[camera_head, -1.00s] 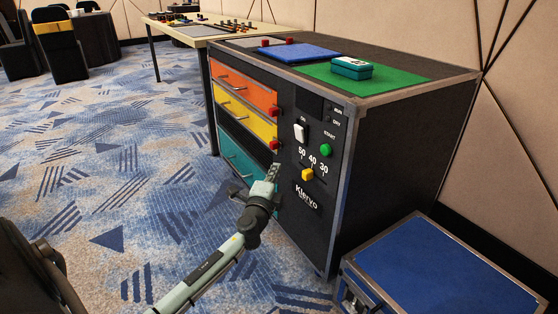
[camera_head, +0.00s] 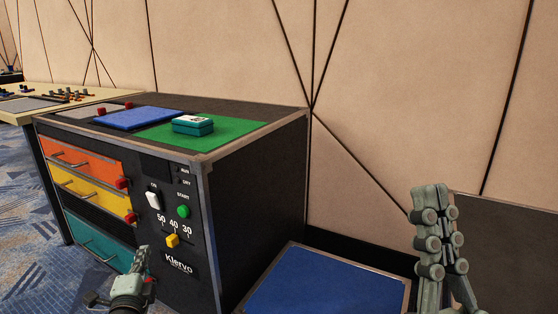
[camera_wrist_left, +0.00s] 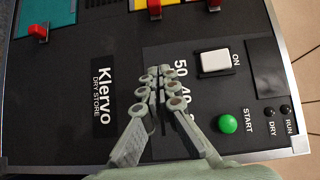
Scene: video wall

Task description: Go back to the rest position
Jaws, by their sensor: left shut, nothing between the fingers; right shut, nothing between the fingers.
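My left gripper (camera_head: 143,262) is low in the head view, in front of the black cabinet (camera_head: 255,180). Its fingers are together and empty. In the left wrist view the left gripper (camera_wrist_left: 160,75) points at the front panel, over the temperature numbers, and hides part of them. I cannot tell whether it touches the panel. The yellow knob (camera_head: 172,241) shows just right of it in the head view. My right gripper (camera_head: 432,195) stands upright at the right of the head view, its fingers together and empty, away from the cabinet.
The cabinet has an orange drawer (camera_head: 80,158), a yellow drawer (camera_head: 95,190) and a teal drawer (camera_head: 95,240). A teal box (camera_head: 192,126) lies on the green mat (camera_head: 235,133). A blue-topped case (camera_head: 325,285) stands right of the cabinet. A table (camera_head: 75,97) stands behind at left.

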